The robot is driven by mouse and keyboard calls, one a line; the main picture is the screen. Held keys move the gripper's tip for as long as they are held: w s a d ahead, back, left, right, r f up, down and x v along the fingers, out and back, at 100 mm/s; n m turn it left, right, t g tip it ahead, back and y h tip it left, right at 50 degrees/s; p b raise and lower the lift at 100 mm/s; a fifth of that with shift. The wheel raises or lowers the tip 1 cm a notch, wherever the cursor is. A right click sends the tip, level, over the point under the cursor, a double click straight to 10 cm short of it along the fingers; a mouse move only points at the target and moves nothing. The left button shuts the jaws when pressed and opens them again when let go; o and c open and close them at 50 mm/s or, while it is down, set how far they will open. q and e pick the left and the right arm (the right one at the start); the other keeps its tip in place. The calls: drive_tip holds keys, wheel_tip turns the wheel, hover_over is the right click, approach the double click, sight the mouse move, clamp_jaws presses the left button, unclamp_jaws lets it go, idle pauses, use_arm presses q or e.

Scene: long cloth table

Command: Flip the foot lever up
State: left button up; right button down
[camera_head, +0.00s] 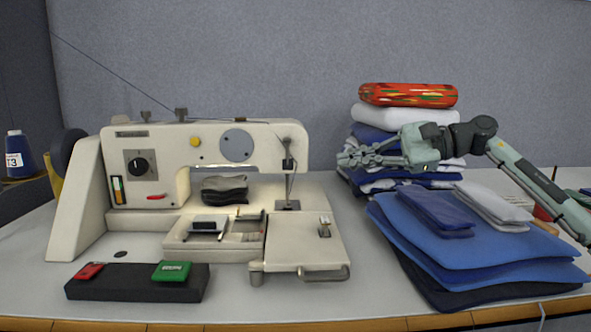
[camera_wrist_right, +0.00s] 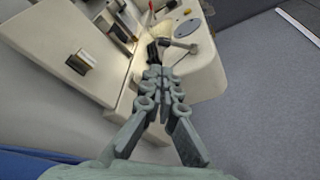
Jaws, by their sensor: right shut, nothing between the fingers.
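The cream sewing machine (camera_head: 215,150) stands on the table at the left and middle. Its needle head (camera_head: 291,150) is at the machine's right end, with a small dark part (camera_head: 288,163) low on it; I cannot tell from this view whether that is the foot lever. In the right wrist view a short grey lever (camera_wrist_right: 181,44) sticks out from the machine head, just beyond the fingertips. My right gripper (camera_head: 343,160) is shut and empty, to the right of the needle head and apart from it. Its closed fingers (camera_wrist_right: 156,74) point toward the machine head. My left gripper is not in view.
A tall stack of folded cloth (camera_head: 370,140) topped by a red patterned roll (camera_head: 408,95) stands behind my right gripper. Blue folded cloths (camera_head: 470,250) lie at the front right. A black box (camera_head: 135,289) with red and green items is front left. A thread spool (camera_head: 18,155) stands far left.

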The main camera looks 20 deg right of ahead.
sight(287, 153)
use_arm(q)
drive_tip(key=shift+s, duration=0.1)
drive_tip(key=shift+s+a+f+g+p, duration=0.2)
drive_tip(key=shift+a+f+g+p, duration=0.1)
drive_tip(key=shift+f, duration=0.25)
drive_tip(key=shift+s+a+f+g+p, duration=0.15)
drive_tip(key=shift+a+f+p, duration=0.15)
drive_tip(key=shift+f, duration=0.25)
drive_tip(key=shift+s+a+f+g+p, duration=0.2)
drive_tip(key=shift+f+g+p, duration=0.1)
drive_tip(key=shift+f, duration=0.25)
use_arm(e)
drive_tip(key=x, duration=1)
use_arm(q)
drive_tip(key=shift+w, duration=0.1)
use_arm(e)
drive_tip(key=shift+r, duration=0.15)
